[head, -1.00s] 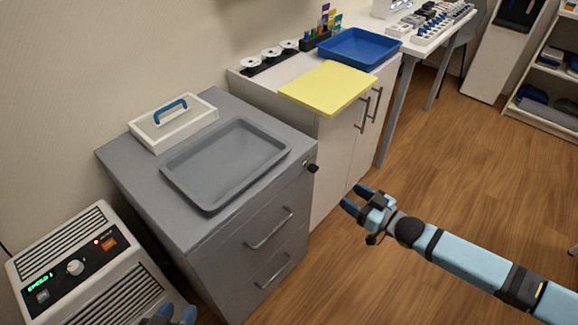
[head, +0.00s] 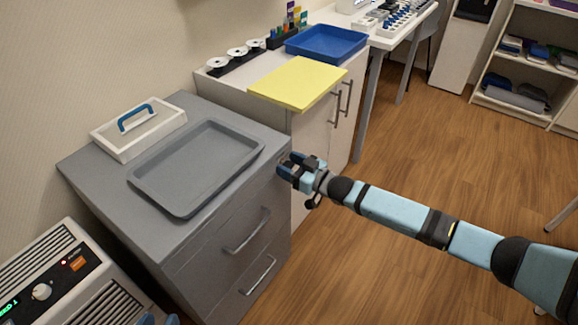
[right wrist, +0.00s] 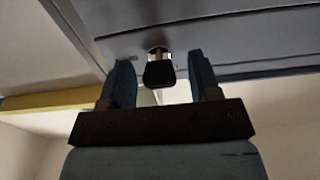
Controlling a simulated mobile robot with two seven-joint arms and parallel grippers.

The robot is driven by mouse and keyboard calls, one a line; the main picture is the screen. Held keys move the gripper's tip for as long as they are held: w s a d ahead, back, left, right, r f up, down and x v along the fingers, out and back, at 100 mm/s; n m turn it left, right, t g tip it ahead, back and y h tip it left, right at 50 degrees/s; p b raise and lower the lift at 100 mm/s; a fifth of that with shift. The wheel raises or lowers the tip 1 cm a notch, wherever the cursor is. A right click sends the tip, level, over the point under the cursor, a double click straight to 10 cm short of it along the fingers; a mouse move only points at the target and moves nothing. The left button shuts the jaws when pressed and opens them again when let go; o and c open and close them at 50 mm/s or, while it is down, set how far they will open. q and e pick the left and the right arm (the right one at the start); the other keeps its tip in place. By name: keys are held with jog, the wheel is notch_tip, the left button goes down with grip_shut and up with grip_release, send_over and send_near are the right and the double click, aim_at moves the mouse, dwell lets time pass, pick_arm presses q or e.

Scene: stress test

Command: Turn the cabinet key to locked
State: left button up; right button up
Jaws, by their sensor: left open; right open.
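The cabinet key, with a black head (right wrist: 158,73), sticks out of a silver lock in the grey drawer cabinet (head: 215,215). In the right wrist view it sits between the two open blue fingers of my right gripper (right wrist: 162,76), with a gap on each side. In the head view my right gripper (head: 289,168) is at the cabinet's upper right front corner and hides the key. Whether the key stands at locked cannot be told. My left gripper (head: 160,320) shows only as blue fingertips at the bottom edge, apart and empty.
A grey tray (head: 136,178) and a white lidded box with blue handle (head: 150,136) lie on the cabinet. A yellow board (head: 297,82) overhangs the white cupboard beside it. A blue tray (head: 326,43) is behind. A control unit (head: 75,262) stands at lower left.

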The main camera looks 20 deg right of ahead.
jog(key=shift+w+a, duration=0.15)
jog(key=c, duration=0.9)
